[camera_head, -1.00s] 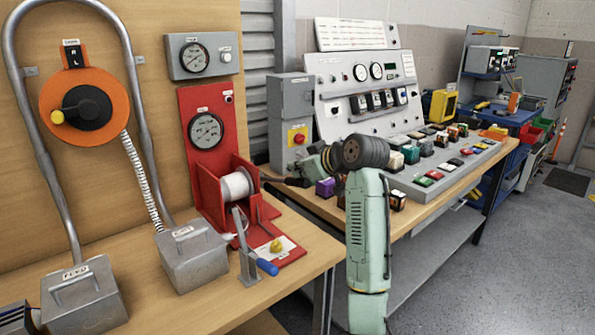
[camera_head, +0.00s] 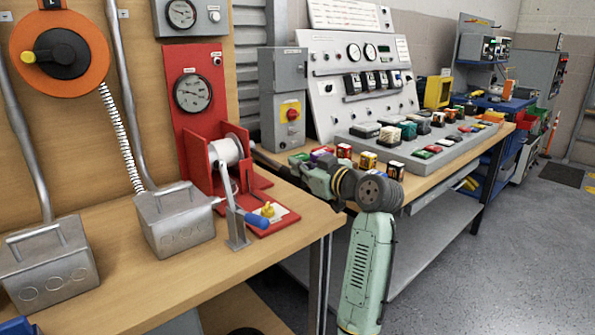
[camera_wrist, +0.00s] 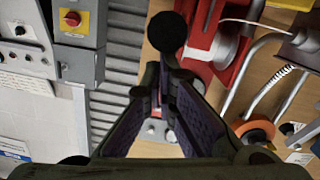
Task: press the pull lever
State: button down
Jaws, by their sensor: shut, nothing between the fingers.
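A metal lever (camera_head: 233,207) with a blue grip (camera_head: 257,221) stands tilted on a bracket at the front edge of the wooden bench; I take it to be the pull lever. My gripper (camera_head: 266,161) is behind and to the right of it, near the red spool stand (camera_head: 214,174), apart from the lever. In the wrist view my dark fingers (camera_wrist: 163,75) converge and are shut with nothing held. A black round shape (camera_wrist: 168,32) shows just beyond them; I cannot tell what it is. I cannot make out the blue grip in the wrist view.
A yellow knob (camera_head: 267,210) on a red base lies beside the lever. Metal boxes (camera_head: 175,222) stand to the left. A grey box with a red button (camera_head: 290,114) and a control console (camera_head: 350,85) stand behind. The front bench has clear wood.

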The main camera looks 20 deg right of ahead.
jog(key=shift+f+t+b, duration=0.4)
jog(key=shift+f+b, duration=0.45)
jog(key=shift+f, duration=0.25)
